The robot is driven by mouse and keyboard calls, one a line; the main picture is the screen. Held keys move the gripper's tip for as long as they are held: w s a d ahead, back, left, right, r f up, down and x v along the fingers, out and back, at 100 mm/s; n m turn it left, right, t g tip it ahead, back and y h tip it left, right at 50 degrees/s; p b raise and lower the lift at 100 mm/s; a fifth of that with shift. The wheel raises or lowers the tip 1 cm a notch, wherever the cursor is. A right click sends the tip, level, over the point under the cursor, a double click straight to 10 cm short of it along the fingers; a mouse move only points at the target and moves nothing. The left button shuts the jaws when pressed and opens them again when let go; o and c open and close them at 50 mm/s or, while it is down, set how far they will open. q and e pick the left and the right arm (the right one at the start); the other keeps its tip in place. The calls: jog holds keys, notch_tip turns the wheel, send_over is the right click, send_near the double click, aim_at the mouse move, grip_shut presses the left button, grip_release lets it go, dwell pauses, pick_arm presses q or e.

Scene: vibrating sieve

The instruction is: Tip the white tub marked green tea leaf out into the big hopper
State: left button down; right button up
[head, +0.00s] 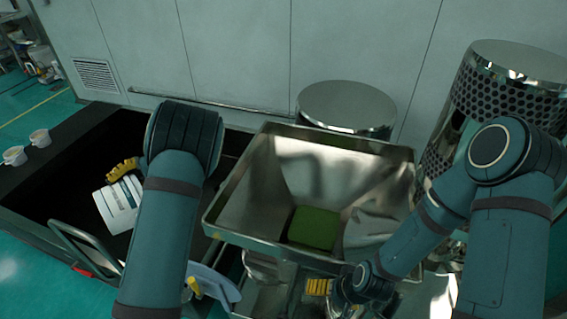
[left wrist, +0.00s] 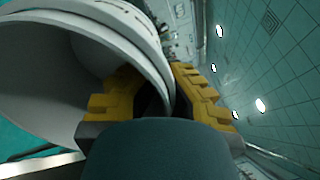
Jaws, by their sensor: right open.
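The white tub (head: 118,207) is tilted in the air at the left in the head view, over the dark bench; its marking is too small to read. My left gripper (head: 123,169) is shut on its rim. In the left wrist view the yellow fingers (left wrist: 155,95) sit on both sides of the tub's wall (left wrist: 85,45), and the visible inside looks bare. The big steel hopper (head: 228,213) stands in the middle, to the right of the tub, with a green patch (head: 315,228) at its bottom. My right gripper (head: 320,287) is open and empty near the hopper's front edge.
Two small white tubs (head: 39,138) stand on the dark bench (head: 70,150) at the far left. A metal frame (head: 85,248) rises at the bench's front. A round steel drum (head: 347,106) is behind the hopper, and a perforated cylinder (head: 510,90) stands at the right.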

pick_arm(q)
jog(key=t+h, duration=0.3)
jog(key=shift+s+a+r+t+h, duration=0.1)
jog(key=shift+r+t+h, duration=0.05)
jog(key=shift+t+h, duration=0.85)
jog(key=t+h, duration=0.2)
jog(key=h, duration=0.1)
jog(key=shift+t, duration=0.4)
jog(key=shift+t+h+b, duration=0.3)
jog(key=shift+t+h, duration=0.4)
jog(key=shift+h, duration=0.3)
